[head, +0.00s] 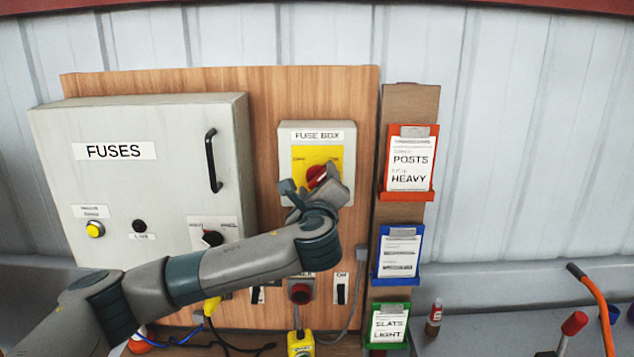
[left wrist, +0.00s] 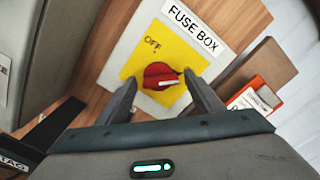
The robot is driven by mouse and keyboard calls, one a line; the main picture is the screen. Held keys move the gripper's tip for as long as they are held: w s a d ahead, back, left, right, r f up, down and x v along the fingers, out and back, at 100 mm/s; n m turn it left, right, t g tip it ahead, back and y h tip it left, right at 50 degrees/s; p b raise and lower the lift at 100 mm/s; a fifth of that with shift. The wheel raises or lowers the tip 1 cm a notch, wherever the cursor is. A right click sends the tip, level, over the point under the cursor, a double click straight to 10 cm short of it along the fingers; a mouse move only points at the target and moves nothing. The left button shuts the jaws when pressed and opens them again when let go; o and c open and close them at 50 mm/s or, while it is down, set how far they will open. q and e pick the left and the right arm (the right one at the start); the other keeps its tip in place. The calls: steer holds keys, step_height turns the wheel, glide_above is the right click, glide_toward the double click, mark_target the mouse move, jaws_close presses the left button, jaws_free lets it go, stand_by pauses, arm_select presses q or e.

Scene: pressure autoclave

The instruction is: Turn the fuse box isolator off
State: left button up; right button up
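The fuse box isolator (head: 300,135) is a pale box with a yellow plate and a red rotary knob (head: 316,174). In the left wrist view, the red knob (left wrist: 160,74) has a white mark pointing right, away from the "OFF" label (left wrist: 153,42) at its upper left. My left gripper (head: 311,184) is at the box, fingers toward the plate. In the left wrist view, its open fingers (left wrist: 160,80) stand either side of the knob, with small gaps visible. The gripper partly hides the knob in the head view. My right gripper is in neither view.
A grey "FUSES" cabinet (head: 140,180) with a black handle (head: 212,160) stands left of the isolator. Orange (head: 408,194), blue (head: 398,281) and green card holders hang on the right. A red button (head: 300,291) and switches lie below. The corrugated wall at right is clear.

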arm_select(q)
steer(key=c, duration=0.8)
steer(key=shift+f+n+b, duration=0.25)
steer(key=shift+n+b, duration=0.25)
steer(key=shift+b, duration=0.3)
steer(key=n+b, duration=0.6)
steer(key=b, duration=0.1)
steer(key=shift+a+f, duration=0.15)
steer(key=shift+f, duration=0.05)
steer(key=n+b, duration=0.3)
steer(key=n, duration=0.2)
steer(key=shift+n+b, duration=0.3)
steer(key=shift+n, duration=0.1)
steer(key=n+b, duration=0.1)
steer(key=n, duration=0.2)
steer(key=shift+a+f, duration=0.1)
steer(key=shift+n+b, duration=0.5)
steer(key=shift+n, duration=0.5)
